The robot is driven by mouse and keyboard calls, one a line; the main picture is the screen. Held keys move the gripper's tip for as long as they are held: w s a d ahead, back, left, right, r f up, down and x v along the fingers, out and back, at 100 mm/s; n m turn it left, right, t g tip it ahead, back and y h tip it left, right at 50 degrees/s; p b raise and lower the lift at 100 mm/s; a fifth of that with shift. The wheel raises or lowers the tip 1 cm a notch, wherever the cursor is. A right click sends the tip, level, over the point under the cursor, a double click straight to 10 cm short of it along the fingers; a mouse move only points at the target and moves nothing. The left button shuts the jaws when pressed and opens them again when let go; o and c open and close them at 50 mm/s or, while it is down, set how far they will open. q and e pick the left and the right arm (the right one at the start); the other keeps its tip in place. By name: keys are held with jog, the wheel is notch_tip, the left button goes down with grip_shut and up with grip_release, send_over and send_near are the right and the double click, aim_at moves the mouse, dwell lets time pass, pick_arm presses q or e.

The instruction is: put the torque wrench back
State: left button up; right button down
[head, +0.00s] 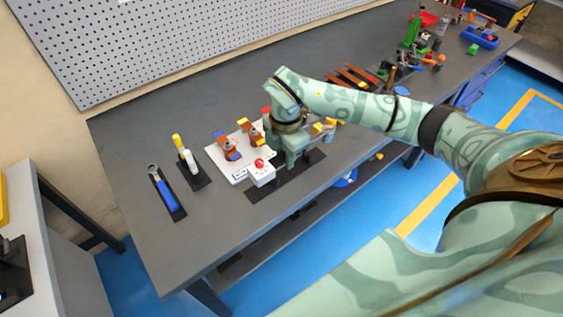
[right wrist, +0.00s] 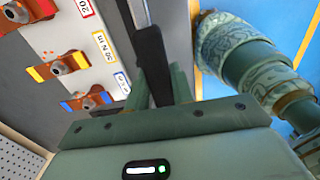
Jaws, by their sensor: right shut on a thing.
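My right gripper (head: 291,160) is low over the bench, above a long black mat (head: 262,193) at the front edge. In the right wrist view the gripper (right wrist: 160,85) is shut on the torque wrench (right wrist: 152,48), a bar with a bright metal edge and a dark grip running between the fingers. In the head view my gripper and arm hide most of the wrench. I cannot tell whether it touches the mat. My left gripper is not in view.
Tools (head: 400,65) crowd the far end. The front-left bench is clear.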

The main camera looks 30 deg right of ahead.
jog(key=w+f, duration=0.1)
jog(key=f, duration=0.1)
jog(key=w+d+f+b, duration=0.1)
jog(key=w+f, duration=0.1)
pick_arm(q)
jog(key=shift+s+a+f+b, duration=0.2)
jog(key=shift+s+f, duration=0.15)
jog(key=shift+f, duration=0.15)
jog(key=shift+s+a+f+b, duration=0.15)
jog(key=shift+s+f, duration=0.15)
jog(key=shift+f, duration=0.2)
pick_arm(e)
jog(key=shift+w+f, duration=0.15)
jog(key=shift+f, duration=1.55)
jog(key=shift+f, duration=0.6)
jog(key=c, duration=1.2)
grip_release()
pick_arm(q)
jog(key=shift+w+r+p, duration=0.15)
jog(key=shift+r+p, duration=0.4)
jog(key=shift+p, duration=0.05)
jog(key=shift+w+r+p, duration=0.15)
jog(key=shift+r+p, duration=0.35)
jog(key=shift+p, duration=0.05)
pick_arm(e)
notch_tip(320, 180, up, 13)
jog(key=shift+r, duration=0.15)
